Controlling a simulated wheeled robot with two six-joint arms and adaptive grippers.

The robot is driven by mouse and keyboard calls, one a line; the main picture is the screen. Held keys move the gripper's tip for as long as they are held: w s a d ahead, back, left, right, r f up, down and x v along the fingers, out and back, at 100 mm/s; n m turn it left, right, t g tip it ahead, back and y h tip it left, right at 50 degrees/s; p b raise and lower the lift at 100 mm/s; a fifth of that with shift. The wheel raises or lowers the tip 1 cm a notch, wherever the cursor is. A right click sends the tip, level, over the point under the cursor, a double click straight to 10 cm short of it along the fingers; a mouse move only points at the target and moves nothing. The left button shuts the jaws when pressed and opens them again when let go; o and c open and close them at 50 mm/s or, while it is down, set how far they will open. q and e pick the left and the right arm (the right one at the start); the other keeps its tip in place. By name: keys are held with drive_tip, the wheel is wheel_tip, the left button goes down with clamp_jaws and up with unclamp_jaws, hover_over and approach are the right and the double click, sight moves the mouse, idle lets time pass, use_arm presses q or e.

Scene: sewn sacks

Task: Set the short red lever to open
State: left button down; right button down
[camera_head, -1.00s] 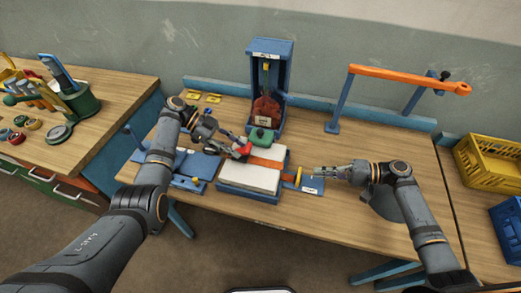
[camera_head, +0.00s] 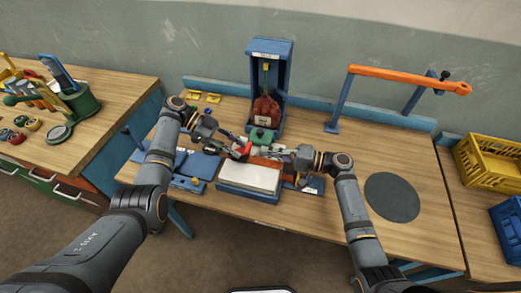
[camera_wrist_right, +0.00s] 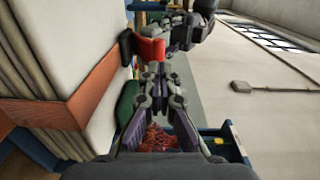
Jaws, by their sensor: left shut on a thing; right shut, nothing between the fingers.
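A short red piece, apparently the short red lever (camera_head: 246,149), sits by the green block (camera_head: 262,136) at the back of the white stack. My left gripper (camera_head: 237,152) is shut on it. It also shows in the right wrist view (camera_wrist_right: 151,50), with my left gripper's dark fingers around it. My right gripper (camera_head: 266,151) is shut and empty above the stack's back right, close to the lever. Its closed fingers (camera_wrist_right: 157,70) point toward the red piece in its wrist view, with a small gap. The lever's base and any open marking are hidden.
The white stack (camera_head: 248,178) with an orange band lies in a blue tray. A red sack (camera_head: 266,110) hangs in a blue stand (camera_head: 284,62) behind. An orange bar (camera_head: 405,78) stands at the back right. The table's right part, with a dark disc (camera_head: 392,197), is clear.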

sight(250, 147)
drive_tip(key=shift+x, duration=1.4)
drive_tip(key=shift+w+a+r, duration=0.1)
drive_tip(key=shift+a+r, duration=0.15)
drive_tip(key=shift+a, duration=0.2)
use_arm(q)
drive_tip(key=shift+d, duration=0.15)
drive_tip(key=c, duration=1.4)
unclamp_jaws()
drive_tip(key=o, duration=0.5)
use_arm(e)
drive_tip(key=shift+a, duration=0.1)
use_arm(q)
drive_tip(key=shift+a, duration=0.2)
